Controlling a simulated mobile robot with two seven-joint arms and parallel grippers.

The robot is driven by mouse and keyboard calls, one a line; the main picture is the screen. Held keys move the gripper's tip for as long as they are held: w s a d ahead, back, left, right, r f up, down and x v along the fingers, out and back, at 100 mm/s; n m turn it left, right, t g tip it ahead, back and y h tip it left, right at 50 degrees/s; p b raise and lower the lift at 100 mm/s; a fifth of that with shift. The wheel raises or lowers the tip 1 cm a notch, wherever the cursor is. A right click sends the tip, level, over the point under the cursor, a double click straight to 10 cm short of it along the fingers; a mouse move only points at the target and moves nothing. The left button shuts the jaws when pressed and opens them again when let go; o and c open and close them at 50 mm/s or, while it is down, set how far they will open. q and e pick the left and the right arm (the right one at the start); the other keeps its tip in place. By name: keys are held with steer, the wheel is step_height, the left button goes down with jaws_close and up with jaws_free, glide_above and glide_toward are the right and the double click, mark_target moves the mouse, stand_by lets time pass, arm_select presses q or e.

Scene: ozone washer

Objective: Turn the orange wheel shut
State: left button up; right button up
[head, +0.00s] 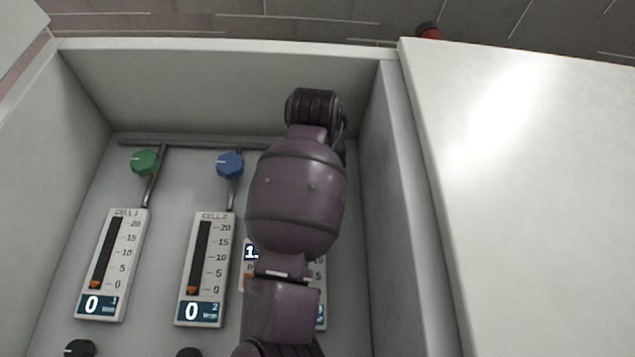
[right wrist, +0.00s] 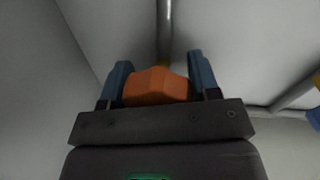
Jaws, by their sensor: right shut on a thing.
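The orange wheel (right wrist: 157,86) shows in the right wrist view between the two blue fingers of my right gripper (right wrist: 160,84). The fingers are shut on it, one on each side. A pipe runs up behind the wheel. In the head view my right arm reaches into the open cabinet and hides the orange wheel and its gripper's fingers. Part of a gauge (head: 320,300) shows behind the arm, its reading mostly covered, with a "1." visible at its left. My left gripper is not in view.
A green wheel (head: 146,163) and a blue wheel (head: 230,165) sit to the left, above gauges for cell 1 (head: 112,262) and cell 2 (head: 207,268), both reading 0. The cabinet's right wall (head: 395,200) is close to my arm. Dark knobs (head: 80,348) show at the bottom.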

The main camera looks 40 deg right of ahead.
stand_by(0.5)
steer(key=o, duration=0.9)
steer(key=shift+s, duration=0.1)
steer(key=b+v, duration=0.1)
steer(key=v, duration=0.9)
steer(key=shift+s+a+b, duration=0.15)
steer(key=shift+a+b, duration=0.15)
steer(key=shift+b, duration=0.1)
